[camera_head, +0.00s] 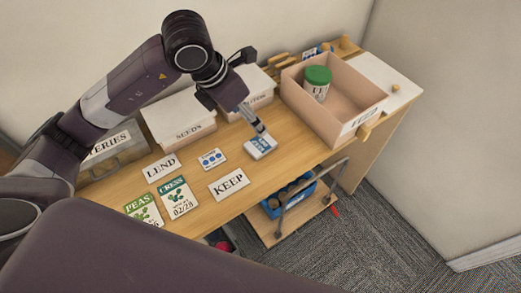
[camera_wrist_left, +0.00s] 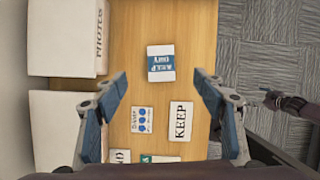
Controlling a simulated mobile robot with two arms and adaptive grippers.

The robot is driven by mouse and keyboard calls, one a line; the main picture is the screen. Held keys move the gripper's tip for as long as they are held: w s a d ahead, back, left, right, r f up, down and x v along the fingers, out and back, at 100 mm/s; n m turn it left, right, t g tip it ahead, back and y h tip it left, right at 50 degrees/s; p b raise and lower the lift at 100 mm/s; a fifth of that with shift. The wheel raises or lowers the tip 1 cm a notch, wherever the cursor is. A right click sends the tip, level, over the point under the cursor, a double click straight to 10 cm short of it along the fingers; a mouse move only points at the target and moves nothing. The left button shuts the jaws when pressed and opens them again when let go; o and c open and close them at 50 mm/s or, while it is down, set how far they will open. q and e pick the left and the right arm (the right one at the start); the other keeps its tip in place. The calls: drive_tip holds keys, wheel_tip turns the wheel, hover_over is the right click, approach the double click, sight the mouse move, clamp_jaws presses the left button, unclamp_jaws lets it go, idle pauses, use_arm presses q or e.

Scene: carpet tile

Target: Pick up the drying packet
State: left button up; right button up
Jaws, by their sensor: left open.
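The drying packet (camera_head: 260,147), a small white and blue packet with KEEP DRY lettering, lies flat on the wooden table. It also shows in the left wrist view (camera_wrist_left: 161,63), lying beyond and between the spread fingers. My left gripper (camera_head: 261,129) is just above the packet in the head view; the wrist view shows its fingers (camera_wrist_left: 162,86) wide open with nothing between them. Whether a fingertip touches the packet I cannot tell. A dark jointed part at the right edge of the wrist view looks like my right gripper (camera_wrist_left: 285,102); its fingers are unclear.
A KEEP card (camera_head: 229,184), a dotted card (camera_head: 212,159), a LEND card (camera_head: 161,168) and seed packets (camera_head: 178,198) lie nearby. Lidded boxes (camera_head: 178,117) line the back. A pink open bin (camera_head: 348,127) holding a green-lidded jar (camera_head: 317,83) stands right.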

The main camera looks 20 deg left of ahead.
use_arm(q)
drive_tip(key=b, duration=0.4)
approach(260, 144)
drive_tip(key=shift+w+a, duration=0.25)
drive_tip(key=shift+w, duration=0.15)
drive_tip(key=shift+d+f, duration=0.1)
drive_tip(key=shift+f, duration=0.2)
drive_tip(key=x, duration=0.2)
drive_tip(key=p+x, duration=0.1)
drive_tip(key=x, duration=0.1)
drive_tip(key=p+x, duration=0.1)
drive_tip(key=x, duration=0.1)
drive_tip(key=shift+s+d+f, duration=0.15)
drive_tip(key=shift+d+f, duration=0.15)
drive_tip(key=shift+f, duration=0.5)
use_arm(e)
drive_tip(key=f, duration=0.1)
drive_tip(key=w, duration=0.1)
drive_tip(key=f, duration=0.1)
drive_tip(key=shift+w+a+f, duration=0.2)
drive_tip(key=shift+a+f, duration=0.1)
use_arm(q)
drive_tip(key=shift+c, duration=0.5)
drive_tip(key=shift+c, duration=1.1)
drive_tip(key=c, duration=0.9)
use_arm(e)
drive_tip(key=shift+d, duration=0.15)
use_arm(q)
drive_tip(key=shift+r, duration=0.15)
